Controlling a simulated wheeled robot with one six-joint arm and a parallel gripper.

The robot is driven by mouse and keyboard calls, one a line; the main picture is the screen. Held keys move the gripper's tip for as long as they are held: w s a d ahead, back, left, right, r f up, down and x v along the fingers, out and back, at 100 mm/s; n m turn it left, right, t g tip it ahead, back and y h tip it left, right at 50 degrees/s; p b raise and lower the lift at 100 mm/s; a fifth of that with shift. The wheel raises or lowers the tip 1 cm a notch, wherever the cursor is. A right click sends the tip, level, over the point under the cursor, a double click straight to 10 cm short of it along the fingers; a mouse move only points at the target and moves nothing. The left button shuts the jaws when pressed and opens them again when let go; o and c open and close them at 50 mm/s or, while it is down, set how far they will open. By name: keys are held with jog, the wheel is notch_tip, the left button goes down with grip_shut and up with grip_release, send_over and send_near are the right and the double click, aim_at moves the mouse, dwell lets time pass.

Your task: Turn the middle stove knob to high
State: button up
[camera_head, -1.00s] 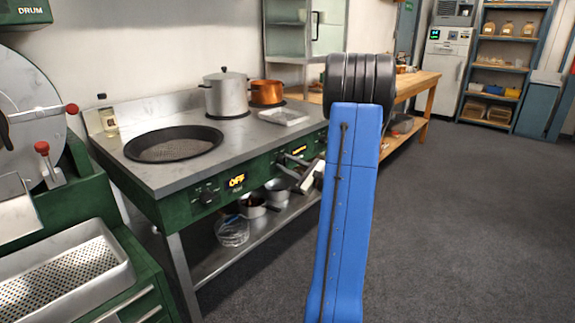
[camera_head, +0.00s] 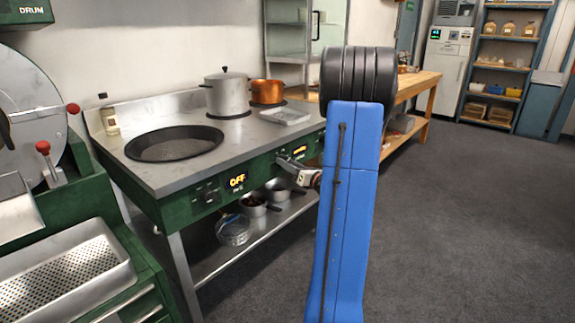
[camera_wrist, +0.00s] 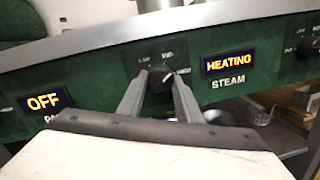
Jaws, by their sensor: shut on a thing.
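The middle stove knob (camera_wrist: 161,79) is a dark round knob on the green front panel. In the wrist view the grey fingers of my gripper (camera_wrist: 161,92) are shut on it, one on each side. A pale mark shows on its right side, near the tip of the right finger. Small labels sit around the knob; the lettering is blurred. The display right of it (camera_wrist: 230,63) reads HEATING, above the word STEAM. In the head view my gripper (camera_head: 287,163) reaches the front panel, and the knob there is hidden behind it.
The stove (camera_head: 190,185) carries a wide pan (camera_head: 174,144), a lidded steel pot (camera_head: 227,95) and a copper pot (camera_head: 267,92). The left display (camera_wrist: 44,102) reads OFF. Smaller pots stand on the lower shelf. The floor to the right is clear.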

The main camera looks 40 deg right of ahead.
jog(key=shift+m+g+h, duration=0.3)
jog(key=shift+m+g, duration=0.1)
jog(key=shift+m, duration=3.3)
jog(key=o, duration=1)
jog(key=shift+o, duration=0.2)
jog(key=shift+r, duration=0.1)
jog(key=shift+s, duration=0.15)
jog(key=s, duration=1.7)
jog(key=shift+a, duration=0.45)
